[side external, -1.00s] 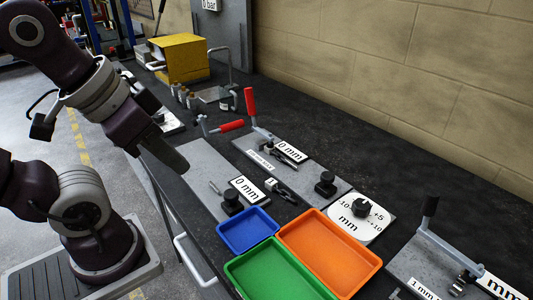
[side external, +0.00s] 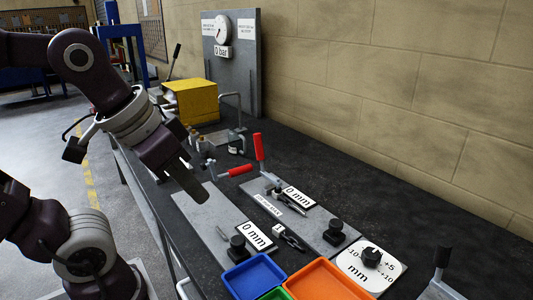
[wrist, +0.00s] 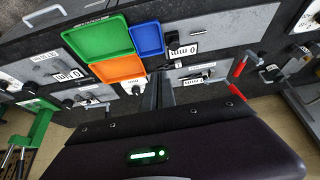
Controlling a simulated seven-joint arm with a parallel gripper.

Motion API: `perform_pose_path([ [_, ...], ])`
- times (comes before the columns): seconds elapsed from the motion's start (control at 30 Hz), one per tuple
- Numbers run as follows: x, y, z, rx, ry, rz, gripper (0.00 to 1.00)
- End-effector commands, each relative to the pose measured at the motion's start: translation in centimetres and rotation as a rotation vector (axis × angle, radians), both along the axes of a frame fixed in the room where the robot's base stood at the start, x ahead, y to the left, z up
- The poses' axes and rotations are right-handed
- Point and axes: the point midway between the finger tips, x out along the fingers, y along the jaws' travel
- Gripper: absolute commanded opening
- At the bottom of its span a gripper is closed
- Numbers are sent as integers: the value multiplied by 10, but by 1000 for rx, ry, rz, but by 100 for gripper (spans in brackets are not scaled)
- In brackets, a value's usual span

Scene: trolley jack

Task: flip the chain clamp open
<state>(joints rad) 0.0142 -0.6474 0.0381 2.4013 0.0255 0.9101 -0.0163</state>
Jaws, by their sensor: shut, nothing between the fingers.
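Two grey plates lie side by side on the bench, each with a "0 mm" label. The left plate (side external: 205,222) has a black knob (side external: 237,247); the right plate (side external: 318,232) has another (side external: 335,233). A short dark chain (side external: 287,237) lies between the labels. One red handle (side external: 236,171) lies low and another red handle (side external: 259,147) stands upright, at the plates' far ends. I cannot tell for certain which part is the chain clamp. My gripper (side external: 192,184) is shut and empty above the left plate, apart from both handles. Its fingers (wrist: 158,90) also show in the wrist view.
Blue (side external: 252,277), orange (side external: 330,280) and green (wrist: 95,40) trays sit near the plates. A dial plate (side external: 365,272) stands beside them. A yellow box (side external: 192,101) and a gauge board (side external: 240,75) are farther back. A black-handled clamp (side external: 442,262) is at right.

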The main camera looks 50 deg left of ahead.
Motion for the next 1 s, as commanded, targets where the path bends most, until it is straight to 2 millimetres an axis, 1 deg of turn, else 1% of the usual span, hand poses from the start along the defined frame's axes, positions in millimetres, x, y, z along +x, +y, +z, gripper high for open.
perform_pose_path([
  [0.03, 22, 8, 10, -1, 17, 21, 0],
  [0.07, 38, 14, 16, 1, 27, 37, 0],
  [0.1, 62, 24, 24, 8, 41, 64, 0],
  [0.17, 98, 41, 30, 30, 60, 108, 0],
  [0.2, 122, 54, 32, 51, 75, 139, 0],
  [0.27, 158, 73, 31, 91, 93, 184, 0],
  [0.3, 181, 86, 28, 124, 102, 212, 0],
  [0.4, 230, 114, 18, 213, 125, 273, 0],
  [0.5, 266, 135, 7, 296, 134, 312, 0],
  [0.6, 287, 147, -1, 355, 139, 331, 0],
  [0.7, 296, 152, -5, 383, 140, 340, 0],
  [1.0, 298, 153, -5, 386, 139, 342, 0],
])
